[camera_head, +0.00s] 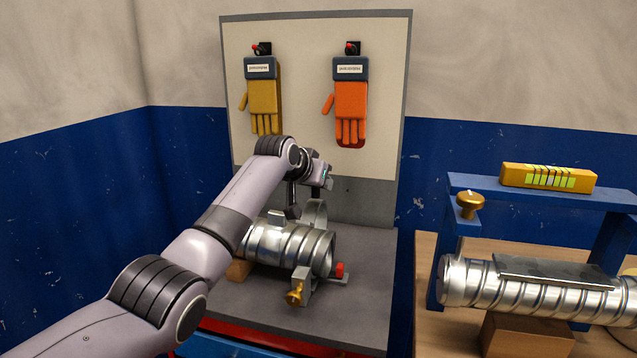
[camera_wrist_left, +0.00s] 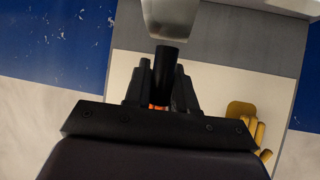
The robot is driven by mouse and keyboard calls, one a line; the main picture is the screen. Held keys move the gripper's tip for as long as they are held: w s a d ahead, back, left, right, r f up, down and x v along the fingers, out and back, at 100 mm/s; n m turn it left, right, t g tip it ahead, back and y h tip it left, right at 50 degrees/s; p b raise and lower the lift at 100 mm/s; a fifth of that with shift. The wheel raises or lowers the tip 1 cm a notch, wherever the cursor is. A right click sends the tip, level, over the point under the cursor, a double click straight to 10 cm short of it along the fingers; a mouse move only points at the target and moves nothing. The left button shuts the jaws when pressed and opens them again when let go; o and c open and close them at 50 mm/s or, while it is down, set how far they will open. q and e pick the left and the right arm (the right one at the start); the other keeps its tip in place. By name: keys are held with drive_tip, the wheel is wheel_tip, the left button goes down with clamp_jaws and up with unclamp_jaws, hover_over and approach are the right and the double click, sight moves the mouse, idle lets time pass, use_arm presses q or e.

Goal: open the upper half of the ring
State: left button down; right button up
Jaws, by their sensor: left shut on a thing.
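The ribbed metal duct (camera_head: 290,243) lies on the grey bench top at the centre of the head view. The ring's upper half (camera_head: 317,213) shows as a metal arc standing up above the duct's right part, apparently raised. A bracket (camera_head: 302,285) with a brass knob (camera_head: 295,296) sits at the duct's lower front, beside a red knob (camera_head: 340,269). My left gripper (camera_wrist_left: 162,82) is shut on a dark cylindrical handle (camera_wrist_left: 166,62), below a metal piece (camera_wrist_left: 170,18) in the left wrist view. My arm hides part of the duct. My right gripper is not in view.
A board behind holds a yellow glove (camera_head: 263,100) and an orange glove (camera_head: 350,103). At right, a wooden table carries another spiral duct (camera_head: 475,282) on a wooden block, under a blue frame (camera_head: 470,183) with a yellow level (camera_head: 548,178). Bare bench top lies in front.

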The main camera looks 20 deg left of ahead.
use_arm(q)
drive_tip(key=shift+f, duration=0.1)
drive_tip(key=c, duration=1)
unclamp_jaws()
drive_tip(key=shift+s+r, duration=0.15)
drive_tip(key=shift+r, duration=0.05)
drive_tip(key=shift+b+v, duration=0.45)
drive_tip(key=shift+v, duration=0.8)
drive_tip(key=shift+b+v, duration=0.45)
drive_tip(key=shift+v, duration=1.7)
drive_tip(key=shift+f, duration=0.1)
